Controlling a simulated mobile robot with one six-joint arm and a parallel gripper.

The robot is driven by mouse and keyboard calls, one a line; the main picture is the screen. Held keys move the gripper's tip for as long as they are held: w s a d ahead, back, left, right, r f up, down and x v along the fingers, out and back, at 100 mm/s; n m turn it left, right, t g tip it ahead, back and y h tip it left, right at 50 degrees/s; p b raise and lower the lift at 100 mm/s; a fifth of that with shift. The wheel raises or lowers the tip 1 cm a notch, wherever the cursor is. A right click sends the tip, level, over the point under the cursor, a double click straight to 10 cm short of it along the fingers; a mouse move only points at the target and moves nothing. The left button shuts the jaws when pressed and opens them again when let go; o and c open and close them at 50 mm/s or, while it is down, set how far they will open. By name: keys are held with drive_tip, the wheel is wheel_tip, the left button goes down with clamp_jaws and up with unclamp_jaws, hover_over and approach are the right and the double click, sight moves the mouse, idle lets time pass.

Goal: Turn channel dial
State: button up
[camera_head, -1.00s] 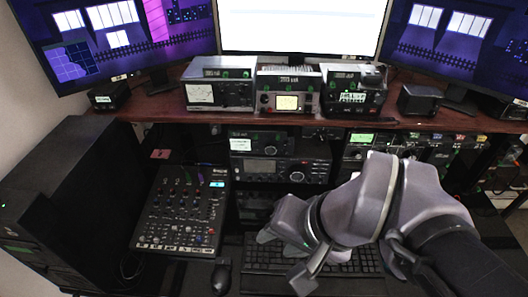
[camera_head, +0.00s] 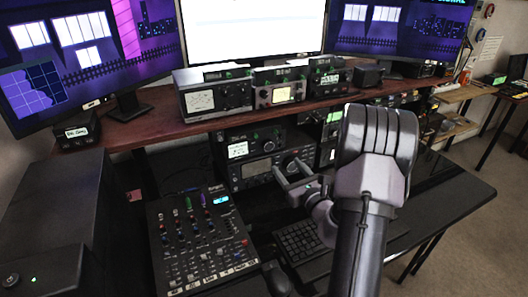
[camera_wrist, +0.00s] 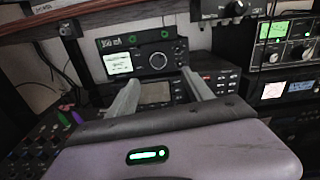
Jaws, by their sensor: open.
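In the wrist view a small black radio (camera_wrist: 138,56) with a white lit screen has a round dial (camera_wrist: 158,60) on its front. A larger radio (camera_wrist: 155,92) with a dark screen sits below it, partly hidden by my fingers. My gripper (camera_wrist: 159,76) is open and empty, its two fingers pointing at these radios, with the dial seen between and just above the tips. In the head view my gripper (camera_head: 289,172) is in front of the lower radio (camera_head: 256,169), and the small radio (camera_head: 240,149) is above it. I cannot tell which knob is the channel dial.
A mixer (camera_head: 200,245) lies on the desk at left, beside a keyboard (camera_head: 298,240). A wooden shelf (camera_head: 150,128) overhangs the radios and carries more equipment. More radio units (camera_wrist: 285,60) stand at right. The desk's right part (camera_head: 450,185) is clear.

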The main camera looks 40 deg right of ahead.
sight(269, 147)
drive_tip(key=b+x, duration=0.2)
drive_tip(key=x, duration=1)
drive_tip(key=shift+w+a, duration=0.15)
drive_tip(key=shift+r, duration=0.1)
clamp_jaws()
